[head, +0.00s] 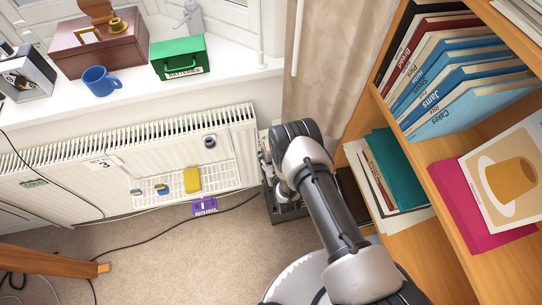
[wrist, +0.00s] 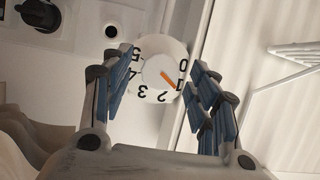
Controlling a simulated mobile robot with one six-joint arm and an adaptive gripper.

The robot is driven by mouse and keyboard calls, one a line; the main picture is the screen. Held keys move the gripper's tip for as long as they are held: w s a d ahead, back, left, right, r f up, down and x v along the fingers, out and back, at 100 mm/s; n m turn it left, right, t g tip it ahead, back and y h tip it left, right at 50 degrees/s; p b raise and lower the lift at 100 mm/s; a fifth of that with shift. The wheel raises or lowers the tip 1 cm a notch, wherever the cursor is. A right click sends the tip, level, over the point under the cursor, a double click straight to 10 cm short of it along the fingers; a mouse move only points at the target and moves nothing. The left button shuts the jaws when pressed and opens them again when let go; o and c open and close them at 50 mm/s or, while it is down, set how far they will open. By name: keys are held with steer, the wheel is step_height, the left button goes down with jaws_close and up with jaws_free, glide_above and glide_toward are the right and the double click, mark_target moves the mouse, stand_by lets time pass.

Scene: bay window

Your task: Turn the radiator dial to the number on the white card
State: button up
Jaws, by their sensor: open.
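The radiator dial (wrist: 152,73) is a white round knob ringed by black numbers, in the middle of the wrist view. Its orange pointer points at or close to the 1. The white card (head: 103,162) is on the front of the radiator (head: 226,122) in the head view and seems to read 3. My gripper (wrist: 160,64) is open, with one finger on each side of the dial. I cannot tell whether the fingers touch it. In the head view my arm hides the dial.
A rack on the radiator front holds a yellow sponge (head: 192,180). A blue mug (head: 99,82) and a green box (head: 180,60) stand on the sill. A bookcase (head: 455,190) stands close at the right. A dark cable (head: 150,228) crosses the carpet.

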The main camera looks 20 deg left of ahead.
steer(key=shift+w+a, duration=0.1)
steer(key=shift+w, duration=0.15)
steer(key=shift+c, duration=0.5)
steer(key=c, duration=1)
